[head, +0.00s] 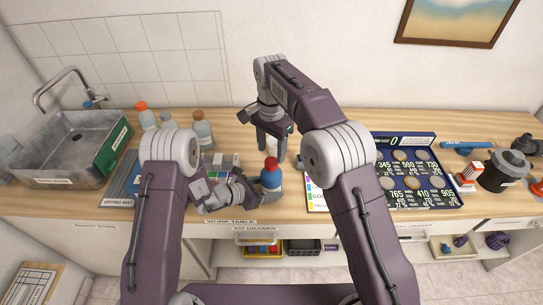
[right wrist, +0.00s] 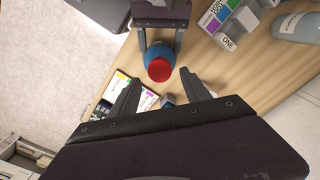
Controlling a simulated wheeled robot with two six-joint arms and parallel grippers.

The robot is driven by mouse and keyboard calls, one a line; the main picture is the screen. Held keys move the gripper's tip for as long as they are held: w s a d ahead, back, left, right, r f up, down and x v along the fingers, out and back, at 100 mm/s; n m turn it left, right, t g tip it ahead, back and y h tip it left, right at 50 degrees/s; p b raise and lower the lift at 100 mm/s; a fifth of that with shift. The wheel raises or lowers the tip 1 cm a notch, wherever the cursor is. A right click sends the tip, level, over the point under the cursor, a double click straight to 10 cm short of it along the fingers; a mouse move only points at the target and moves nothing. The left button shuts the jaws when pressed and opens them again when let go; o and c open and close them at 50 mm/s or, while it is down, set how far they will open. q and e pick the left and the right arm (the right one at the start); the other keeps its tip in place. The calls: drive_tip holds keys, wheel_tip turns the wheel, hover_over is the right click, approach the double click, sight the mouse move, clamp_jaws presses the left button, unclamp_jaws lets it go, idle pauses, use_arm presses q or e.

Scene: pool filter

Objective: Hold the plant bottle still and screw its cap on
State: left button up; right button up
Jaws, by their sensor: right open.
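A blue bottle with a red cap (head: 271,174) stands upright near the front edge of the work table. It also shows in the right wrist view (right wrist: 158,62). The cap sits on its top; I cannot tell how tightly, nor read a label naming it as the plant bottle. My left gripper (right wrist: 161,45) comes from the left, with one finger on each side of the bottle body, closed on it. My right gripper (head: 271,140) points down behind the bottle, open. In the right wrist view its fingers (right wrist: 160,92) are apart, with the cap beyond their tips, untouched.
Bottles with orange (head: 146,118) and brown (head: 202,130) caps stand at the back left, beside a metal sink (head: 70,150). Small boxes (head: 222,162) stand near my left gripper. A colored chart (head: 317,195) and a dark numbered case (head: 436,170) lie to the right.

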drive_tip(key=shift+r, duration=0.95)
use_arm(q)
drive_tip(key=o, duration=1.6)
drive_tip(key=v, duration=1)
drive_tip(key=shift+s+a+r, duration=0.15)
drive_tip(key=shift+a+r, duration=0.05)
drive_tip(key=shift+a, duration=0.1)
drive_tip(key=shift+s+a+r, duration=0.3)
drive_tip(key=shift+s+a, duration=0.1)
